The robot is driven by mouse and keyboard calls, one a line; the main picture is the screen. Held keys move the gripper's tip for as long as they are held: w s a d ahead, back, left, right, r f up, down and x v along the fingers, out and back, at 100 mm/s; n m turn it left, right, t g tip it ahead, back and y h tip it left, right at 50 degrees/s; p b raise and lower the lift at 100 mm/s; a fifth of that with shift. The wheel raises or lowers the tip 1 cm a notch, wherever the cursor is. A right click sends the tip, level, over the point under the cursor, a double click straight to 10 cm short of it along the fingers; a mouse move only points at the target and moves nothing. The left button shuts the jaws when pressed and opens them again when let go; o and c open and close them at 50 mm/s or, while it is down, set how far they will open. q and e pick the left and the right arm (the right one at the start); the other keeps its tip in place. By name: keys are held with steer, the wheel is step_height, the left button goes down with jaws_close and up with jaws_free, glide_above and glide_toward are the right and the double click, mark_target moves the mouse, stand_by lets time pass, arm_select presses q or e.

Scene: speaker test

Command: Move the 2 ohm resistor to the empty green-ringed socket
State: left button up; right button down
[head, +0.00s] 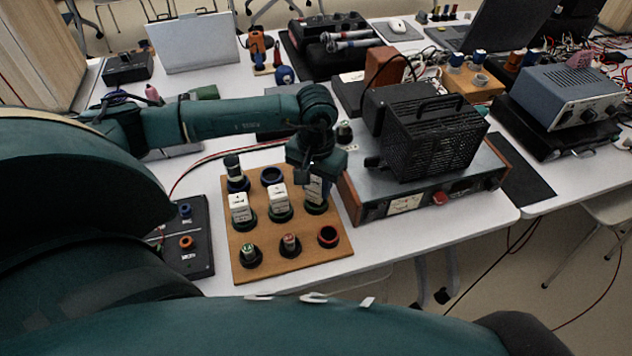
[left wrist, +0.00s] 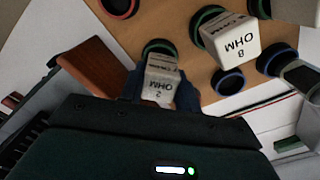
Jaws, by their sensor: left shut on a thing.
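My left gripper (head: 316,176) is shut on the white 2 ohm resistor (left wrist: 161,87) at the right of the middle row on the wooden board (head: 308,252). The resistor's lettering reads "2 OHM" in the left wrist view. A green-ringed socket (left wrist: 157,46) shows at its base; I cannot tell whether it is fully seated or slightly raised. An 8 ohm resistor (left wrist: 235,42) stands in the neighbouring green-ringed socket, with another white block (head: 240,208) to its left in the head view. No empty green-ringed socket is visible; the far right board corner is hidden by my gripper. My right gripper is not in view.
The blue-ringed socket (head: 271,176) and red-ringed socket (head: 328,236) are empty. A dark cylinder (head: 233,166) stands at the far left. A metal-topped amplifier (head: 420,199) stands close right of the board.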

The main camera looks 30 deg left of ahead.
mark_target(316, 181)
arm_select(q)
steer(key=shift+f, duration=0.25)
steer(key=o, duration=1)
steer(key=shift+r, duration=0.15)
steer(key=shift+r+p, duration=0.5)
steer(key=shift+r, duration=0.05)
step_height(316, 181, up, 12)
steer(key=shift+f+b, duration=0.25)
steer(key=shift+b, duration=0.4)
